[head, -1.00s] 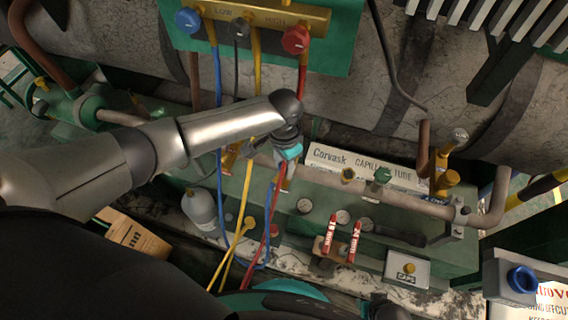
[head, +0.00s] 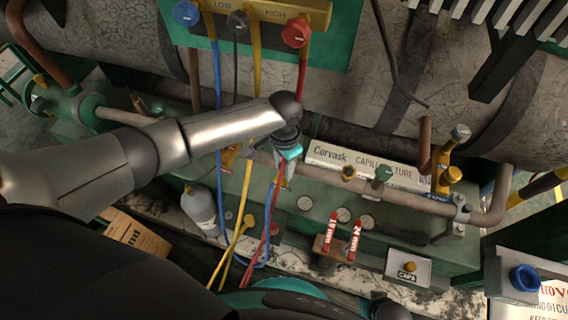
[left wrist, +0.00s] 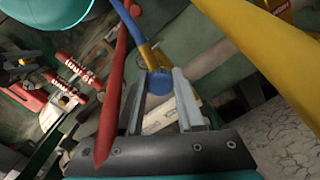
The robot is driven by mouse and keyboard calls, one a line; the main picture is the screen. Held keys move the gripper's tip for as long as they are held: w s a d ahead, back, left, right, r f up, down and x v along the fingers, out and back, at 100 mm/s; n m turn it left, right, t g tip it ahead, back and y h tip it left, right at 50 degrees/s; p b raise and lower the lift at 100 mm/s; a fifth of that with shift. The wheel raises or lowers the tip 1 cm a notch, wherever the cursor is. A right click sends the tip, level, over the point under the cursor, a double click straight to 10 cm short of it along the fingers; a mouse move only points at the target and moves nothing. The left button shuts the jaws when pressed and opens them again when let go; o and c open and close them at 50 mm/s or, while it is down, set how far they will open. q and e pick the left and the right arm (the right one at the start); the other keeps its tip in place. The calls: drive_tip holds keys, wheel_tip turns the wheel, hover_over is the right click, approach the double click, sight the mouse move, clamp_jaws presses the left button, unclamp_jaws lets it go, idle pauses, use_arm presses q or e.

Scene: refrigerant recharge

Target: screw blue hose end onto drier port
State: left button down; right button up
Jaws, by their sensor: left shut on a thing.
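My left gripper (head: 283,179) is over the green unit, at the copper pipe in the head view. In the left wrist view its fingers (left wrist: 160,105) are shut on the blue hose end (left wrist: 158,82), with the blue hose (left wrist: 136,27) running up from it. In the head view the blue hose (head: 218,110) hangs from the manifold's low side. The hose end is mostly hidden there by the gripper. I cannot tell which fitting is the drier port. My right gripper is not in view.
The manifold (head: 262,12) with blue, black and red knobs is above. Yellow (head: 246,190) and red hoses (head: 303,75) hang close to my left gripper. A brass valve (head: 446,160) stands at right. Red-handled tools (head: 331,235) and a caps box (head: 408,267) are in front.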

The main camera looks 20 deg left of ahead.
use_arm(q)
drive_tip(key=shift+m+p, duration=0.4)
drive_tip(key=shift+m, duration=1.4)
drive_tip(key=shift+m+p, duration=0.45)
drive_tip(key=shift+m, duration=1.35)
